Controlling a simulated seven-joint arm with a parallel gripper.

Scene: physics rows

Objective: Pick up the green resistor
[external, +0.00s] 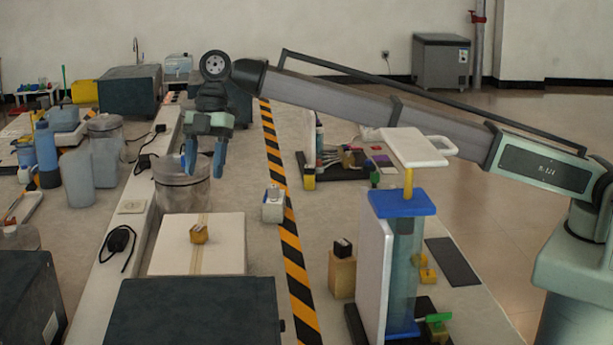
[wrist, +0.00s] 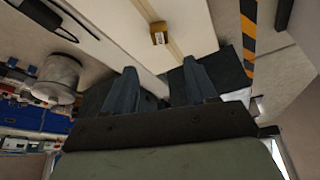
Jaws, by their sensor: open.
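No part is clearly recognisable as a green resistor. A small green piece (external: 437,319) lies at the front right in the external view, by the foot of the blue-topped stand. Another small green piece (external: 375,178) is at the dark board behind the stand. I cannot tell which, if either, is the resistor. My gripper (external: 205,160) is open and empty, pointing down above the left part of the table, well left of both pieces. In the wrist view its two fingers (wrist: 160,76) are spread apart, and no green piece shows there.
A small yellow block (external: 199,234) sits on a white board (external: 225,262); the block also shows in the wrist view (wrist: 159,36). A clear jar (external: 181,188) stands close to my gripper. The tall stand (external: 404,203) and dark cases (external: 195,313) are obstacles.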

